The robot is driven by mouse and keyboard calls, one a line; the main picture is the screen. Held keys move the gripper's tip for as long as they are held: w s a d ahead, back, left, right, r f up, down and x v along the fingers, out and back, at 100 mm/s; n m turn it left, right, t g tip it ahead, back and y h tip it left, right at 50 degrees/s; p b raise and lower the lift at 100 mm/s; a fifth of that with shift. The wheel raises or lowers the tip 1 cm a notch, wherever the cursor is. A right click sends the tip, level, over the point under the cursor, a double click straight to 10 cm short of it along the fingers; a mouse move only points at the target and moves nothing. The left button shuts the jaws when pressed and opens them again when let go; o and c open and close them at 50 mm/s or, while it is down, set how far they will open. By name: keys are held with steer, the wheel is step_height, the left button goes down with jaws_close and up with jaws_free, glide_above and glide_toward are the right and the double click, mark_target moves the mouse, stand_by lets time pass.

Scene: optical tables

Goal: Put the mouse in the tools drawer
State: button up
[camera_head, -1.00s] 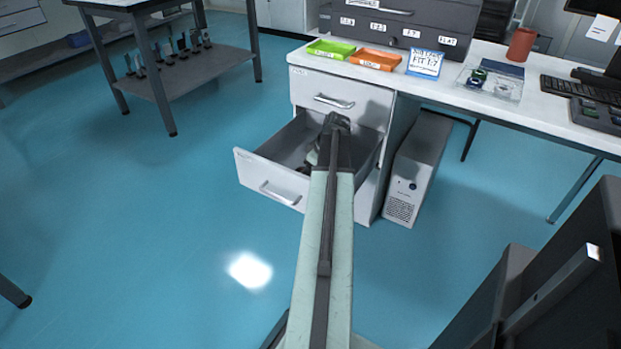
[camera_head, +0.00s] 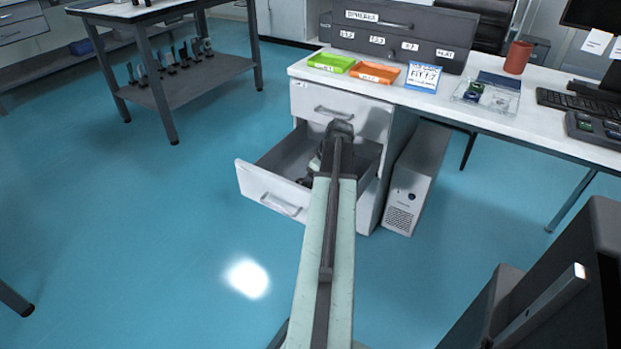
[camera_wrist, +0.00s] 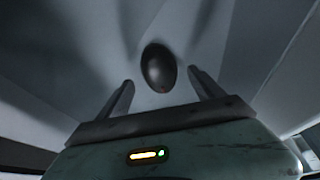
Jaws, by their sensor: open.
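The mouse (camera_wrist: 158,68) is a dark, rounded oval. In the wrist view it lies on a pale grey surface that appears to be the inside of the drawer, just beyond my fingertips. My gripper (camera_wrist: 160,90) is open, with one finger on each side of the view and a clear gap between them and the mouse. In the head view the open drawer (camera_head: 270,190) sticks out from the white cabinet under the desk. My arm reaches over it and hides part of its inside, and the mouse cannot be made out there.
A closed upper drawer (camera_head: 335,103) sits above the open one. A computer tower (camera_head: 416,180) stands on the floor right of the cabinet. The desk (camera_head: 540,105) holds a green tray (camera_head: 331,62), an orange tray (camera_head: 375,72) and a keyboard (camera_head: 590,107). The floor left of the drawer is clear.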

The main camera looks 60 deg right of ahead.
steer(key=p+v, duration=0.7)
steer(key=v, duration=0.2)
steer(key=shift+r+p, duration=0.3)
steer(key=shift+r, duration=0.05)
steer(key=shift+s, duration=0.1)
